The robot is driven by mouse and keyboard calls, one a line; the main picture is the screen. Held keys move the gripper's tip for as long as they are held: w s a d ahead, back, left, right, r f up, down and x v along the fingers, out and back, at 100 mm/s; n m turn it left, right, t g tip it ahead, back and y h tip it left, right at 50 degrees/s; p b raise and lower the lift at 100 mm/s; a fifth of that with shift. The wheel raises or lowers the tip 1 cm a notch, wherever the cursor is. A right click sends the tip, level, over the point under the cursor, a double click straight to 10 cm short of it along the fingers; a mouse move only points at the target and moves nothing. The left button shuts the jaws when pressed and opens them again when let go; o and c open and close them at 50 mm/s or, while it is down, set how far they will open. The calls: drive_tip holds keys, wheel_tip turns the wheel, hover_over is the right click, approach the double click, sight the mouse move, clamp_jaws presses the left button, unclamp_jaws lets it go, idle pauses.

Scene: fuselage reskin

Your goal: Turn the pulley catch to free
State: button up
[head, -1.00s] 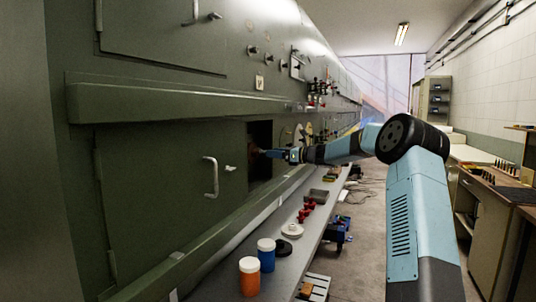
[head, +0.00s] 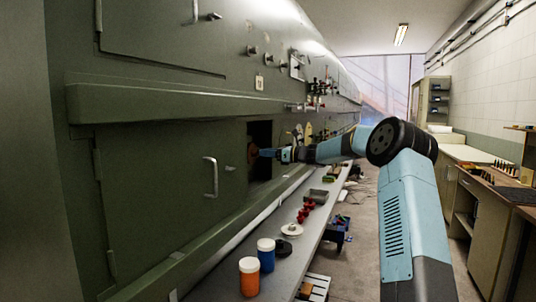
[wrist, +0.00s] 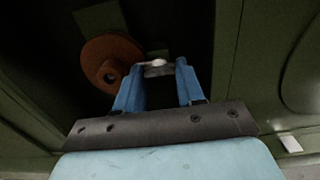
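In the wrist view a rust-orange pulley (wrist: 108,62) with a dark central hole sits inside a dark opening in the green fuselage. A small pale metal piece, which looks like the catch (wrist: 157,68), is just right of it, between the tips of my gripper (wrist: 159,66). My blue fingers stand apart on either side of it. I cannot tell whether they touch it. In the head view my gripper (head: 267,153) reaches left into the opening, and the pulley (head: 252,152) shows partly at its tip.
A green panel with a pale handle (head: 211,178) lies left of the opening. A grey ledge (head: 240,252) below carries an orange jar (head: 249,276), a blue jar (head: 266,254) and red parts (head: 305,213).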

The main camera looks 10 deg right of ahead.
drive_tip(key=shift+d, duration=0.1)
drive_tip(key=shift+c, duration=1.8)
drive_tip(key=shift+n, duration=0.3)
drive_tip(key=n, duration=1.7)
drive_tip(key=shift+d+f, duration=0.1)
drive_tip(key=shift+f, duration=0.05)
drive_tip(key=shift+n, duration=0.3)
